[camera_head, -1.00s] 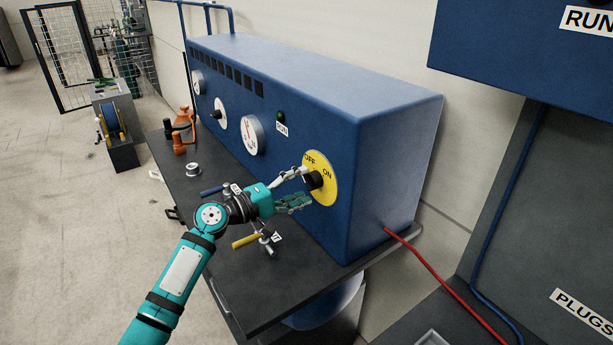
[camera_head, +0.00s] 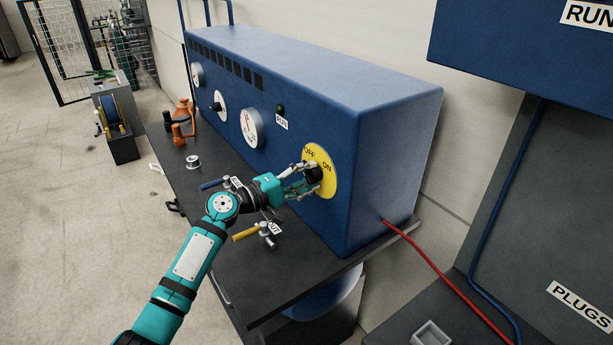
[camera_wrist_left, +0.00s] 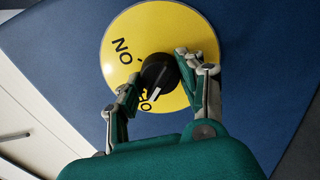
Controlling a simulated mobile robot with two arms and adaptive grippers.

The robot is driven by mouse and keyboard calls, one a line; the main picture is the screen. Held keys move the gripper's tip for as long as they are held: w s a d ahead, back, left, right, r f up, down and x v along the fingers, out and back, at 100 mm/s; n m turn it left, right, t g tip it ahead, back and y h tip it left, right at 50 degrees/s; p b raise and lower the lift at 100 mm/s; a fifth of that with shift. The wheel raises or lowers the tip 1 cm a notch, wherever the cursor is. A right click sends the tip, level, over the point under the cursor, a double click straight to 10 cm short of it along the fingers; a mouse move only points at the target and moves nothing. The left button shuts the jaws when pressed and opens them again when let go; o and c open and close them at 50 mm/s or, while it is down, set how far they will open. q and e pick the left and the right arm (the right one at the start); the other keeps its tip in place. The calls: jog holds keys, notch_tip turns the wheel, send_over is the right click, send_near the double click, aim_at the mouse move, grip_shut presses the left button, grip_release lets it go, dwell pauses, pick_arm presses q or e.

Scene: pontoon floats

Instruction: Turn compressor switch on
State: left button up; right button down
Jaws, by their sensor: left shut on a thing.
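The compressor switch is a black knob (camera_head: 313,173) on a round yellow plate (camera_head: 327,180) marked OFF and ON, on the front of the blue compressor box (camera_head: 385,150). My left gripper (camera_head: 309,178) is shut on the knob, with one finger on each side. In the left wrist view the knob (camera_wrist_left: 158,72) sits between the fingertips (camera_wrist_left: 158,80). Its white pointer line points toward the OFF lettering, which a finger partly hides. The ON lettering is clear of the fingers. My right gripper is not in view.
A dark green RUN lamp (camera_head: 280,108) and a gauge (camera_head: 251,128) are left of the plate. Under my left wrist, a yellow-handled valve (camera_head: 250,233) and a blue-handled valve (camera_head: 215,184) stand by the bench (camera_head: 265,300). A red hose (camera_head: 430,262) leaves the box at right.

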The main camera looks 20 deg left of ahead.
pick_arm(q)
jog(key=shift+f+b, duration=0.2)
jog(key=shift+b, duration=0.35)
jog(key=m+b, duration=1.3)
jog(key=b, duration=0.5)
jog(key=shift+f, duration=0.15)
jog(key=m+b, duration=0.2)
jog(key=m, duration=0.1)
jog(key=shift+b, duration=0.3)
jog(key=shift+r+m+b, duration=0.2)
jog(key=shift+m+b, duration=0.4)
jog(key=shift+m, duration=0.3)
jog(key=o, duration=1.2)
jog(key=shift+r, duration=0.1)
jog(key=shift+c, duration=0.2)
